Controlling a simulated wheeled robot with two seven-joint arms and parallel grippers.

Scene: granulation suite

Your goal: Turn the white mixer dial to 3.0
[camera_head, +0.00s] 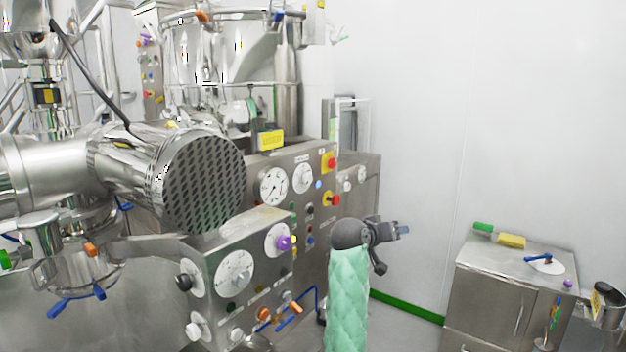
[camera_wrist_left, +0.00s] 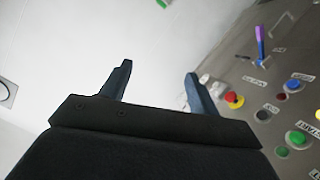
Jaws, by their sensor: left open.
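Several round white dials sit on the steel control panels in the head view. A large white one (camera_head: 236,272) is on the front panel, and a white knob (camera_head: 194,331) is below it at the left. Another white dial (camera_head: 303,178) is on the rear panel. The labels are too small to tell which is the mixer dial or its reading. My left gripper (camera_head: 405,229) is to the right of the panels, apart from them. In the left wrist view my left gripper (camera_wrist_left: 158,85) is open with nothing between its fingers. My right gripper is not seen.
A perforated steel cylinder (camera_head: 203,185) juts out above the front panel. A purple knob (camera_head: 284,243) and red buttons (camera_head: 333,199) are on the panels. A steel cabinet (camera_head: 490,298) stands at the right. The white wall behind the gripper is clear.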

